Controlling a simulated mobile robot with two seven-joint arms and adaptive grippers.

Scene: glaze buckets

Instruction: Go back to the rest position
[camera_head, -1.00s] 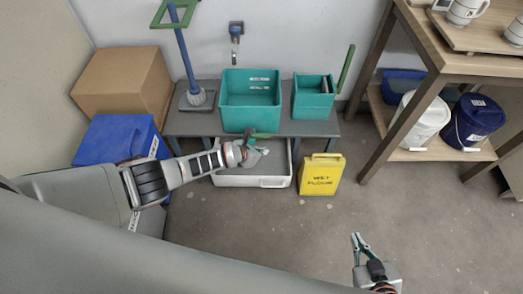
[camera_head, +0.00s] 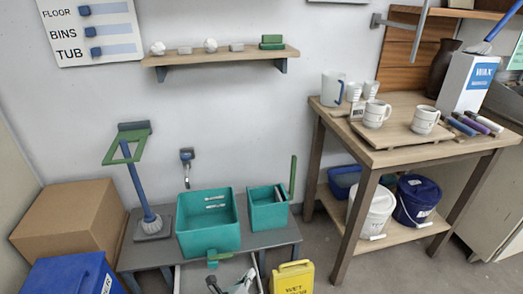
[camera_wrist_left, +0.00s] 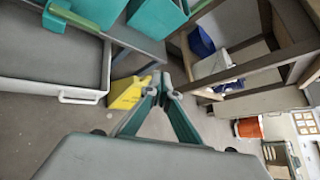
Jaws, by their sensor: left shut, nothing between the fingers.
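My left gripper (camera_head: 243,279) shows at the bottom edge of the head view, in front of the grey bench, with most of its arm out of frame. In the left wrist view its two fingers (camera_wrist_left: 160,84) meet at the tips, with nothing between them. The gripper is shut and empty. My right gripper is not in view.
A large teal tub (camera_head: 208,238) and a small teal tub (camera_head: 266,213) stand on the grey bench (camera_head: 268,237). A yellow wet-floor sign (camera_head: 292,279) stands right of my left gripper. A wooden table (camera_head: 395,160) with mugs stands at right.

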